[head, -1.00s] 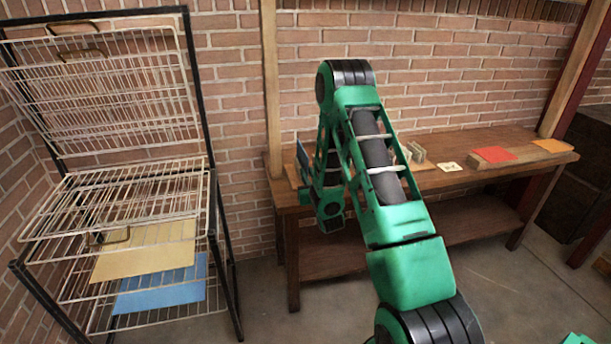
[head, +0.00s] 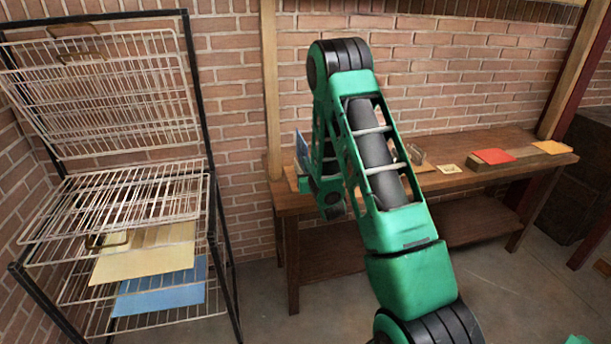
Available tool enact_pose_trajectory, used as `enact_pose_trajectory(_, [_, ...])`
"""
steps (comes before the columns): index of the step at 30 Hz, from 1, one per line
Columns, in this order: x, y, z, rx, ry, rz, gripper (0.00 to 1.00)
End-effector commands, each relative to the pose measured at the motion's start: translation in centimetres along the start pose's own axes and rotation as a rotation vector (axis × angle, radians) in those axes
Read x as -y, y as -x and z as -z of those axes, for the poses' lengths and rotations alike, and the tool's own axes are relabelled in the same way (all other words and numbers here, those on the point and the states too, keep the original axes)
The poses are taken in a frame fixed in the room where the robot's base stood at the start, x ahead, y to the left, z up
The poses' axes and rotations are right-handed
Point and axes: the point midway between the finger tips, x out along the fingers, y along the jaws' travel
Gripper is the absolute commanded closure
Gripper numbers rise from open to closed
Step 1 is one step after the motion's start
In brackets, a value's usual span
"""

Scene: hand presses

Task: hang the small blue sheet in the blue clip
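A small blue panel (head: 302,150) stands upright at the left end of the wooden bench, beside the wrist of my arm. It looks like a small blue sheet, but I cannot tell whether my gripper holds it. My gripper's fingers are hidden behind my green arm, over the bench's left end. A larger blue sheet (head: 160,292) lies flat on a lower shelf of the wire rack at left. I cannot make out a blue clip in this view.
The wire rack (head: 120,215) has its upper shelves tilted up and a yellow sheet (head: 143,262) on a middle shelf. On the wooden bench (head: 455,182) are a small cream card (head: 449,168), a red sheet (head: 493,156) and an orange sheet (head: 552,147). A brick wall stands behind.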

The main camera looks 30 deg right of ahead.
Motion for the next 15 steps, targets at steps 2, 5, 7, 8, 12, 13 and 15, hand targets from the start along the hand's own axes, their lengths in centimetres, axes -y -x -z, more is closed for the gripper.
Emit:
enact_pose_trajectory(2, [0.3, 0.0, 1.2, -0.003, 0.003, 0.004, 1.0])
enact_pose_trajectory(5, [0.2, 0.0, 1.9, -0.002, 0.001, 0.002, 1.0])
enact_pose_trajectory(7, [0.1, 0.0, 2.1, -0.001, 0.0, 0.001, 1.0])
enact_pose_trajectory(8, [0.1, 0.0, 2.1, -0.001, 0.0, 0.001, 1.0])
enact_pose_trajectory(12, [0.1, 0.0, 2.0, 0.0, 0.0, 0.001, 1.0])
enact_pose_trajectory(13, [0.1, 0.0, 2.0, 0.0, 0.0, 0.001, 1.0])
enact_pose_trajectory(15, [0.1, 0.1, 2.0, 0.0, 0.0, 0.001, 1.0])
